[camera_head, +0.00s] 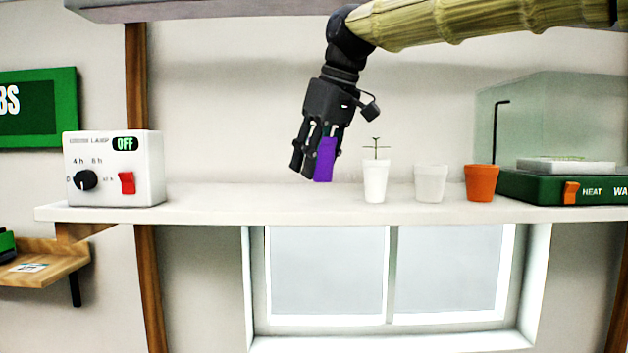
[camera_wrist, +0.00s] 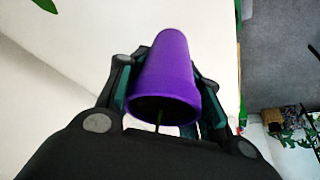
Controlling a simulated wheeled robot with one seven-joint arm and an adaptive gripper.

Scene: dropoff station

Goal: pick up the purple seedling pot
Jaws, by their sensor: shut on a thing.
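The purple seedling pot (camera_head: 325,160) is between the fingers of my gripper (camera_head: 314,165), which is shut on it. In the head view the pot is partly hidden by the fingers, and its lower end is close to the shelf top; I cannot tell whether it touches. In the wrist view the purple pot (camera_wrist: 168,75) fills the space between the dark fingers of my gripper (camera_wrist: 160,85). Its open rim faces the camera, and a thin green stem shows at the rim.
A white pot with a seedling (camera_head: 375,181), a pale pot (camera_head: 430,184) and an orange pot (camera_head: 480,183) stand right of my gripper on the white shelf (camera_head: 270,198). A green heat unit (camera_head: 540,187) is at the right, a lamp timer box (camera_head: 113,168) at the left. The shelf between timer and gripper is clear.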

